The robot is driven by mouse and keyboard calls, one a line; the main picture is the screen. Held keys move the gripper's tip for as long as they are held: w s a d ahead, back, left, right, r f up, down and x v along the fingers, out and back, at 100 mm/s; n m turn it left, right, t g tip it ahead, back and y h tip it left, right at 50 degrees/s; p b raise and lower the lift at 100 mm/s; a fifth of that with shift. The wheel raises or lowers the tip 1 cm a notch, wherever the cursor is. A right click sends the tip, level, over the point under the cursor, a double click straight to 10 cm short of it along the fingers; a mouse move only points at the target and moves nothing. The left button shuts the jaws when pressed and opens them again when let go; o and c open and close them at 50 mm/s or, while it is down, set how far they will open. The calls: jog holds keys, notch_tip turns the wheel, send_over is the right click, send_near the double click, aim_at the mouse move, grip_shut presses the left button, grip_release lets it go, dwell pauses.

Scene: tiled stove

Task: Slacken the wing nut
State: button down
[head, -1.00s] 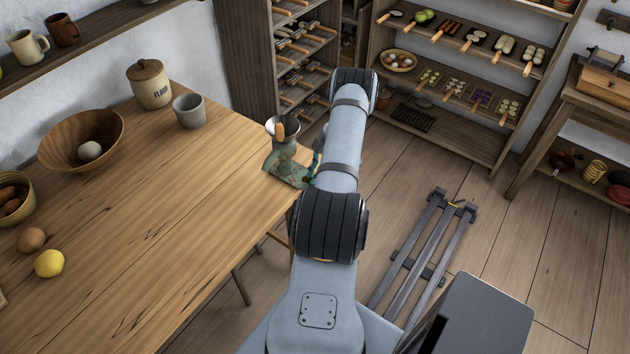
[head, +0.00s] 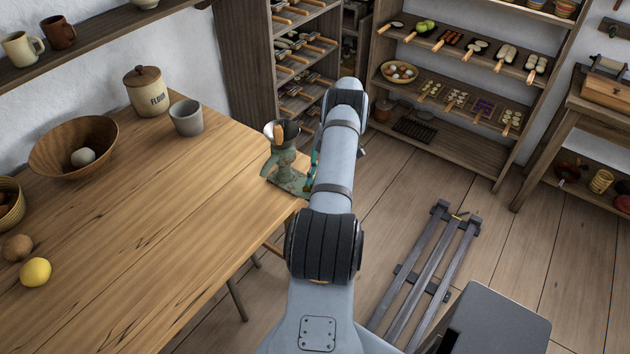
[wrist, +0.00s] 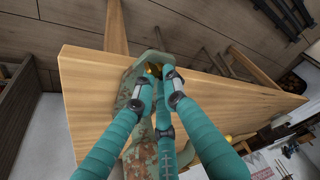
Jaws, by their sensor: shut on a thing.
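A worn green meat grinder (head: 285,160) stands at the table's corner edge, with a metal hopper on top. It also shows in the wrist view (wrist: 140,160), close to the table edge. A small brass-coloured piece, seemingly the wing nut (wrist: 154,69), shows between the fingertips in the wrist view. It is mostly hidden by the fingers. My gripper (wrist: 157,80) has teal wrapped fingers with dark joints, closed in around this piece. In the head view only a bit of teal shows beside the grinder, and my arm hides the rest.
The wooden table (head: 150,220) carries a flour jar (head: 147,92), a grey cup (head: 186,118), a wooden bowl (head: 50,150) and a lemon (head: 35,272). Shelves with food (head: 455,95) stand at the back. A metal rail frame (head: 425,265) lies on the floor at right.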

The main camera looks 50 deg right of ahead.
jog(key=shift+w, duration=0.1)
jog(key=c, duration=1.8)
grip_release()
jog(key=v, duration=0.7)
jog(key=shift+r, duration=0.25)
jog(key=x, duration=0.7)
jog(key=shift+s+a+f+m+t+p, duration=0.1)
jog(key=shift+s+f+m+t+p, duration=0.15)
jog(key=shift+m+p, duration=0.6)
jog(key=shift+w, duration=0.1)
